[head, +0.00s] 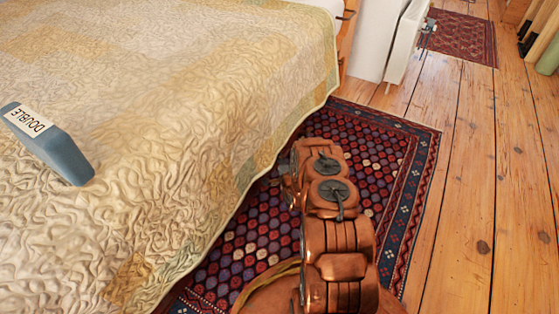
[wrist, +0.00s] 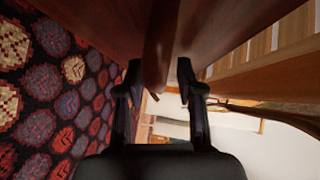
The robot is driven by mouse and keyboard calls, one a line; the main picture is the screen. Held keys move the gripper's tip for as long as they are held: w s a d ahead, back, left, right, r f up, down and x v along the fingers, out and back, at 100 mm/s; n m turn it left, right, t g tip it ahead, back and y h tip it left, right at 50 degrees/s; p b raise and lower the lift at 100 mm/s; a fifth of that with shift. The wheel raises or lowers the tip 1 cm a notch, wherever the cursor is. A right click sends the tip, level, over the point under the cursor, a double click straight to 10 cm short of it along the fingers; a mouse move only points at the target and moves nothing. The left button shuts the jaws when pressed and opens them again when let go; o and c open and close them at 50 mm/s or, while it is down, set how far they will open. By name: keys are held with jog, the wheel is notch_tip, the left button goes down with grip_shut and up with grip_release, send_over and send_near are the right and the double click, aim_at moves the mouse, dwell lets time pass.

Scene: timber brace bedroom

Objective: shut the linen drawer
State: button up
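The linen drawer cannot be made out in the head view, where the quilted bed (head: 190,110) covers that side. In the wrist view a dark reddish-brown wooden front (wrist: 100,25), probably the drawer's, fills the top of the picture. A narrow brown wooden piece (wrist: 158,45), perhaps its handle or an edge, runs down between my fingers. My gripper (wrist: 159,70) is open, with its black fingertips on either side of this piece and close to the wood. I cannot tell whether they touch it. How far the drawer stands out is not clear.
A patterned rug (head: 395,150) lies beside the bed and also shows in the wrist view (wrist: 50,100). Plank floor (head: 470,200) is clear on the right. A blue block labelled DOUBLE (head: 50,143) lies on the quilt. Pale wooden slats (wrist: 255,45) show at right in the wrist view.

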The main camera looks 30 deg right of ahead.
jog(key=v, duration=1.2)
dwell(0.6)
